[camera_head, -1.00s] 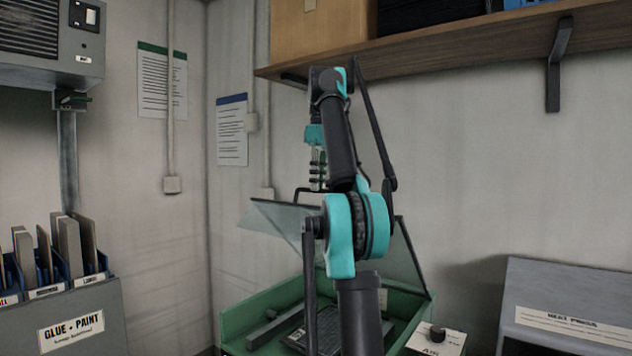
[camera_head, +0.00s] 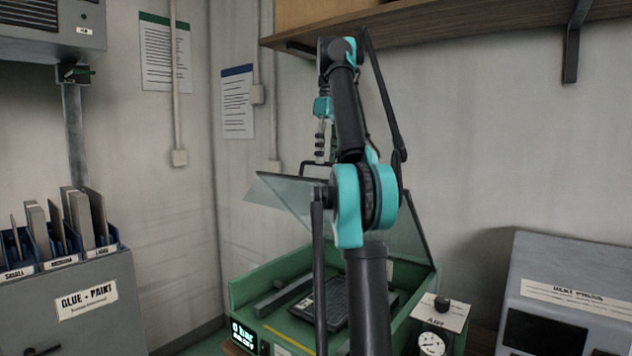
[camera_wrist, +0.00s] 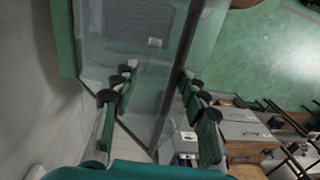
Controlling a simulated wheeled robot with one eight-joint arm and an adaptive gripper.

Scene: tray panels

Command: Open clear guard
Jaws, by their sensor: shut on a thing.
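The clear guard (camera_head: 285,197) is a dark-edged see-through panel, raised and tilted above a green machine bed (camera_head: 270,272). A clear side panel (camera_head: 413,232) shows at its right. A black bar handle (camera_head: 312,166) stands at the guard's upper edge. My gripper (camera_head: 320,158) hangs over the guard and is shut on the handle; my arm hides part of the guard and bed. In the wrist view, the guard (camera_wrist: 125,35) lies beyond and between the fingers of my gripper (camera_wrist: 160,85). The grip itself is not clear there.
A wooden shelf (camera_head: 460,32) runs above my arm. A grey bin unit (camera_head: 85,295) with sorted panels stands at left. An air gauge box (camera_head: 437,315) and a grey press (camera_head: 570,290) stand at right. Wall surrounds the back.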

